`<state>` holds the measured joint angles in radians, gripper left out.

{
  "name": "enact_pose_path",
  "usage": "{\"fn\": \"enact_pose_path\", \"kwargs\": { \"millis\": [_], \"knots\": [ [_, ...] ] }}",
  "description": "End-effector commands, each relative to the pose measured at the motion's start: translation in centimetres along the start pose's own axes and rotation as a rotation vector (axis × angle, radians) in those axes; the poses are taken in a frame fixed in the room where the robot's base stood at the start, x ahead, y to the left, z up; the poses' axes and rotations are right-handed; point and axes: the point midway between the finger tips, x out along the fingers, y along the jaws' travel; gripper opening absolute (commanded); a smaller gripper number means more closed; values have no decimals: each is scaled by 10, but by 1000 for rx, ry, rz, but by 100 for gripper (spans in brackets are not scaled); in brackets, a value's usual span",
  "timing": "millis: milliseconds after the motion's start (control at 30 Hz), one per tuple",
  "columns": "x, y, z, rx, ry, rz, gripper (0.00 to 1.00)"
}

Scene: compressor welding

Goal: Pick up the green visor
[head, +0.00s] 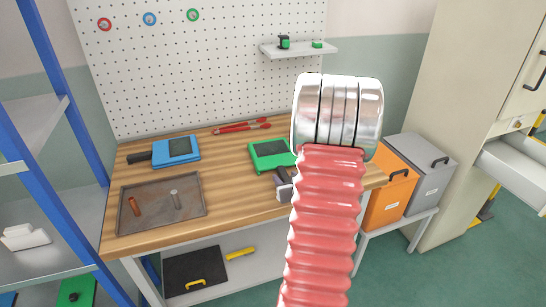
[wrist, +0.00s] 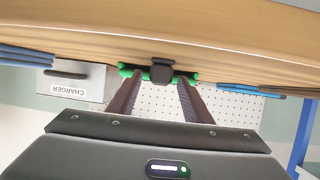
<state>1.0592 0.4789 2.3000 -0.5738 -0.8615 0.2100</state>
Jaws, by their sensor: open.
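The green visor (head: 270,155) lies on the wooden workbench (head: 235,200), right of its middle, with a dark window in its green frame. In the wrist view, which looks upside down, a green edge with a black block (wrist: 162,71) shows just beyond my fingertips. My gripper (wrist: 158,82) is open, with one finger on each side of the black block. I cannot tell whether the fingers touch it. In the head view my gripper (head: 284,187) shows only partly, at the visor's near right corner, behind my red arm.
A blue visor (head: 180,150) and a rusty tray (head: 161,203) with small parts lie to the left. Red pliers (head: 242,126) lie behind. An orange box (head: 390,190) and a grey charger box (head: 425,170) stand right of the bench. Bare wood lies between tray and green visor.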

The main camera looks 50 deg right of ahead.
Motion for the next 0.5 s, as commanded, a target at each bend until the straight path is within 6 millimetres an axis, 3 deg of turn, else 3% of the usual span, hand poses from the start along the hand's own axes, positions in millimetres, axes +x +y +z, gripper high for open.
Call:
{"fn": "enact_pose_path", "kwargs": {
  "millis": [200, 500],
  "knots": [
    [27, 0, -1, 0, 0, 0, 45],
    [32, 0, -1, 0, 0, 0, 45]
  ]
}}
